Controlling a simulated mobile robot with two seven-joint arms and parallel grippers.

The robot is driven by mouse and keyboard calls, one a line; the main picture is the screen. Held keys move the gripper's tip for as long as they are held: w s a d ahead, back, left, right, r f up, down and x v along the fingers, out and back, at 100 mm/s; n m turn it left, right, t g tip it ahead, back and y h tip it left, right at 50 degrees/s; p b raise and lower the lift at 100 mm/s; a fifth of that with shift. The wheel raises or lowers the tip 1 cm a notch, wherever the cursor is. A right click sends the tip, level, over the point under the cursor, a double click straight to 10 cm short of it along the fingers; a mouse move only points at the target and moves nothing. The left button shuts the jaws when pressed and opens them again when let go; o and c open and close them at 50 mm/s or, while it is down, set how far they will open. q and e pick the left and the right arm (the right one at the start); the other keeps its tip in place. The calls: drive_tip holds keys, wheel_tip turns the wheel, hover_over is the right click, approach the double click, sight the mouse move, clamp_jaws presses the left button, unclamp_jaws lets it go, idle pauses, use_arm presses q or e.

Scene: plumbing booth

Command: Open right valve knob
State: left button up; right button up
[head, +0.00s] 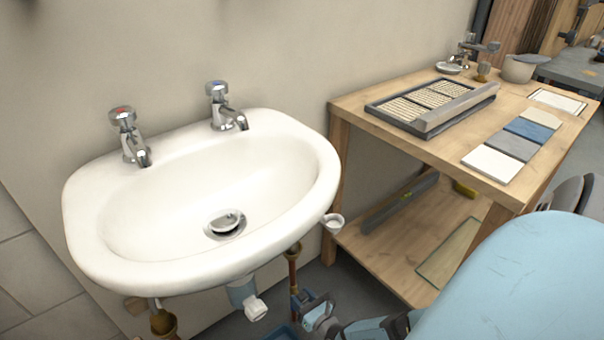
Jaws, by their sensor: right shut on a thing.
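The white sink (90,245) hangs on the wall. Under its right side a copper-coloured supply pipe (293,268) runs down, and the right valve is low on this pipe. My right gripper (308,305) is at the valve, its arm coming in from the lower right. It is shut on the right valve knob, which is small and mostly hidden by the jaws, so its turn angle cannot be told. A second brass valve (163,322) shows under the left side of the sink, cut by the picture's lower edge. My left gripper is not in view.
A white drain trap (256,308) hangs close to the left of my right gripper. The sink carries a red-marked tap (122,115) and a blue-marked tap (217,88). A wooden workbench (400,150) with tile samples stands to the right.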

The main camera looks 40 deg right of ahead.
drive_tip(key=n, duration=0.4)
drive_tip(key=shift+a, duration=0.1)
drive_tip(key=n, duration=0.4)
drive_tip(key=shift+n+p, duration=0.35)
drive_tip(key=shift+n, duration=0.05)
drive_tip(key=n, duration=0.3)
drive_tip(key=shift+n+p, duration=0.3)
drive_tip(key=n, duration=0.2)
drive_tip(key=shift+f+n, duration=0.1)
drive_tip(key=shift+n, duration=0.2)
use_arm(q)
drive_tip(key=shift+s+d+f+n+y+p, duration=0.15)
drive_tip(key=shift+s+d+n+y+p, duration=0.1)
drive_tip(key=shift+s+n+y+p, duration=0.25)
use_arm(e)
drive_tip(key=shift+n, duration=0.3)
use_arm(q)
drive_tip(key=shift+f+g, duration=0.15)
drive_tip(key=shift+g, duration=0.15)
use_arm(e)
drive_tip(key=shift+n, duration=0.3)
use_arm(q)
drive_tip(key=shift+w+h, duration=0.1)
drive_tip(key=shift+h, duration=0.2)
use_arm(e)
drive_tip(key=o, duration=0.9)
